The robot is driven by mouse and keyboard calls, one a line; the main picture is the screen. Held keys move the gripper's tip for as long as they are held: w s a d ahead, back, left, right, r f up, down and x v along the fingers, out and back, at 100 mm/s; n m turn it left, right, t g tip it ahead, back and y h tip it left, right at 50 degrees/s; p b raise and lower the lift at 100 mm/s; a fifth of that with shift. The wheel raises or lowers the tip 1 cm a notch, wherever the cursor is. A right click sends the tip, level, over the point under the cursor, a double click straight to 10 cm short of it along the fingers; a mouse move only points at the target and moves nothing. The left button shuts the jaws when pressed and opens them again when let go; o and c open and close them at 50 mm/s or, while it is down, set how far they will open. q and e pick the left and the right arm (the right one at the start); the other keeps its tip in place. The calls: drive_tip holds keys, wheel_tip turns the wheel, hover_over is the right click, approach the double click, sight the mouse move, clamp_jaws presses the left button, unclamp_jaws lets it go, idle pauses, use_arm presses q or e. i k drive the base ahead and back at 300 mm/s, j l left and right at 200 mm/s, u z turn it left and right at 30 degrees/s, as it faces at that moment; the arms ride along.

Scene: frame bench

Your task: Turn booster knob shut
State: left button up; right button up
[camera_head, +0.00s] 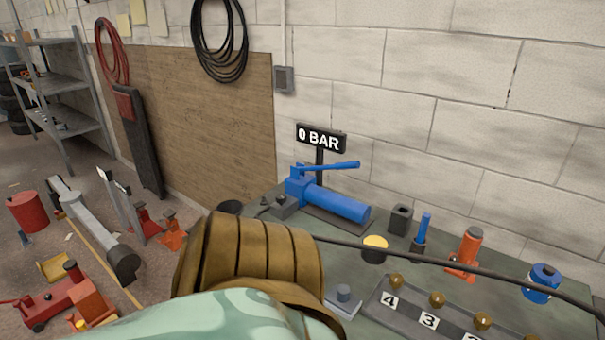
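A blue pump (335,203) with a long blue lever lies on the green bench. A small dark block with a short stem (285,206) sits at its left end. A black sign reading "0 BAR" (320,138) stands behind it. I cannot tell which part is the booster knob. A large brown ribbed arm part with a mint-green patterned section, apparently mine, covers the lower middle and hides bench behind it. Neither gripper shows.
A black hose (440,262) crosses the bench. Nearby are a yellow-topped can (375,249), a dark square cup (400,220), an orange bottle jack (466,252) and a blue canister (541,283). Red jacks (62,301) and a red drum (27,212) stand on the floor left.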

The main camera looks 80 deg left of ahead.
sight(281, 199)
drive_tip(key=u, duration=2.4)
drive_tip(key=i+j+z, duration=0.25)
drive_tip(key=j+z, duration=0.25)
drive_tip(key=i+j+z, duration=0.2)
drive_tip(key=j, duration=0.2)
drive_tip(key=k, duration=0.05)
